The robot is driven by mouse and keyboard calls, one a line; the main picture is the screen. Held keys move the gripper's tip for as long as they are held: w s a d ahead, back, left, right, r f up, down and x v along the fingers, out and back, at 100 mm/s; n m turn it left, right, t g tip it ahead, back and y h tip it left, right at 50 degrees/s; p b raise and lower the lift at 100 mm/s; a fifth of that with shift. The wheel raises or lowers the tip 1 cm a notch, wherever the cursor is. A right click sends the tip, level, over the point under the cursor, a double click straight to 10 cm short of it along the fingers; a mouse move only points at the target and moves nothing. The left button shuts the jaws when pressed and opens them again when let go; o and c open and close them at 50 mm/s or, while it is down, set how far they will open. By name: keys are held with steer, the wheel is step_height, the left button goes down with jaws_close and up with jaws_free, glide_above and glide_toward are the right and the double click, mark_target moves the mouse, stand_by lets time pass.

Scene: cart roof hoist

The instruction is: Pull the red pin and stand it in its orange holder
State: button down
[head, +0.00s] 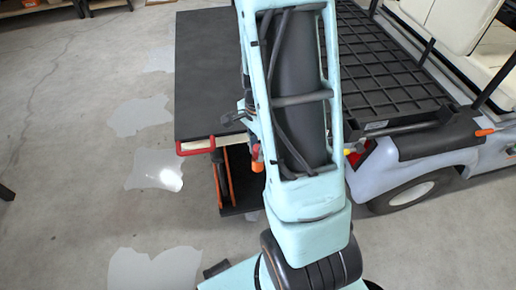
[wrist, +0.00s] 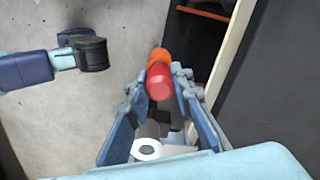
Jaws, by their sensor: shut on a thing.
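The red pin (wrist: 159,82) shows in the wrist view as a short red cylinder between the tips of my gripper (wrist: 160,76). My gripper is shut on it. An orange part (wrist: 160,56), likely the holder, lies directly beyond the pin in line with it. I cannot tell whether the pin is seated in it or just apart. In the head view, a small red piece (head: 256,151) above an orange piece (head: 258,166) shows at the left of my arm, just off the cart's front edge. My arm hides much of the area around it.
A pale buggy (head: 390,178) with a black rack (head: 385,75) stands at right. Patchy floor at left is free.

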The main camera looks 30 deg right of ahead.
steer(key=shift+f+b, duration=0.55)
steer(key=shift+f, duration=0.25)
steer(key=c, duration=1.6)
jaws_free()
steer(key=shift+r, duration=0.1)
step_height(320, 180, up, 12)
steer(key=shift+c, duration=0.3)
